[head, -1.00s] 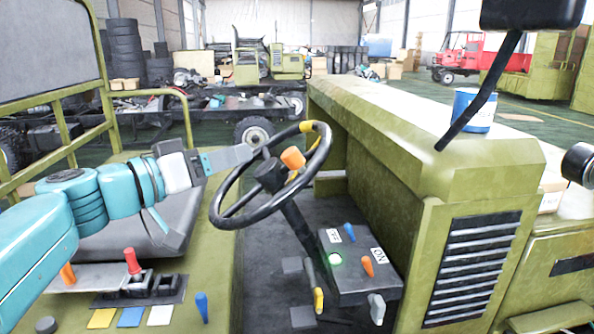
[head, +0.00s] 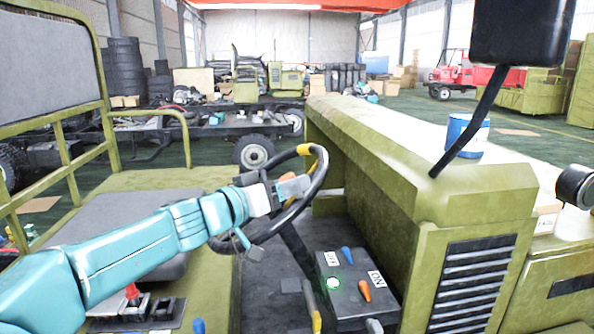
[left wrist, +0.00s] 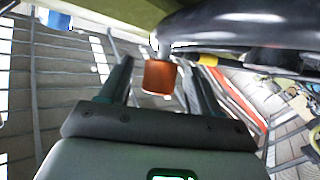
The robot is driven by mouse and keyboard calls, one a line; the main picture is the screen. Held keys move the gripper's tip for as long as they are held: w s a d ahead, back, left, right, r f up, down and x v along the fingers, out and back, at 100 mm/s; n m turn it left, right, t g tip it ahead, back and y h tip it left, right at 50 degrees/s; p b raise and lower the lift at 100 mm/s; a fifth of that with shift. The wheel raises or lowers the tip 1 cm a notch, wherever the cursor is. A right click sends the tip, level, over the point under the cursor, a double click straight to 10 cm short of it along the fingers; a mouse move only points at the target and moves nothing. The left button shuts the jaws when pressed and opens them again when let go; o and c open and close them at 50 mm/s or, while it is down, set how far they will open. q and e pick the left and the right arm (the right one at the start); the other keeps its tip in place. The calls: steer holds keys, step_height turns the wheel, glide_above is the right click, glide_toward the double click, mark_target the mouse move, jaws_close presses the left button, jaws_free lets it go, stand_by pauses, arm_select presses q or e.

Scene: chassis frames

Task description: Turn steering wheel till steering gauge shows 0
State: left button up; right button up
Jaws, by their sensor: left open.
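The black steering wheel (head: 322,168) stands tilted in the middle of the head view, with a yellow mark (head: 304,149) at the top of its rim. An orange knob (head: 287,176) sits at the wheel and is partly hidden by my gripper. My left gripper (head: 291,187) reaches across the wheel, which hides the hub. In the left wrist view the orange knob (left wrist: 160,77) shows between my two open fingers (left wrist: 158,83), with a gap on each side. The dark wheel rim (left wrist: 235,25) passes above. I cannot make out a steering gauge.
A black mirror (head: 520,35) on a stalk and a blue can (head: 462,135) are at the right. The green hood (head: 410,150) borders the wheel's right side.

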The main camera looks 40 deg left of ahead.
mark_target(289, 205)
arm_select(q)
steer(key=w, duration=0.2)
steer(key=shift+w+r+p, duration=0.1)
steer(key=shift+w+p, duration=0.25)
steer(key=shift+w, duration=0.05)
steer(key=shift+w+d, duration=0.1)
steer(key=shift+w, duration=0.05)
jaws_close()
steer(key=s+f+m+h+b, duration=0.1)
steer(key=s+m+h+b, duration=0.1)
steer(key=b, duration=0.3)
steer(key=s+a+f+m+h+b, duration=0.1)
steer(key=s+f+m+h+b, duration=0.1)
steer(key=b, duration=0.3)
steer(key=s+f+m+h+b, duration=0.1)
steer(key=m+h+b, duration=0.1)
steer(key=b, duration=0.3)
steer(key=shift+s+a+f+h+b, duration=0.2)
steer(key=shift+s+f+h+b, duration=0.1)
steer(key=shift+s, duration=0.1)
steer(key=shift+s+a+f+m+g+h+b, duration=0.1)
steer(key=shift+s+a+m+g+h+b, duration=0.15)
steer(key=shift+m+h+b, duration=0.2)
steer(key=shift+s+f+m+g+h+b, duration=0.1)
steer(key=shift+s+m+g+h+b, duration=0.05)
steer(key=shift+s+m+h+b, duration=0.35)
steer(key=shift+w, duration=0.1)
steer(key=shift+r, duration=0.1)
jaws_free()
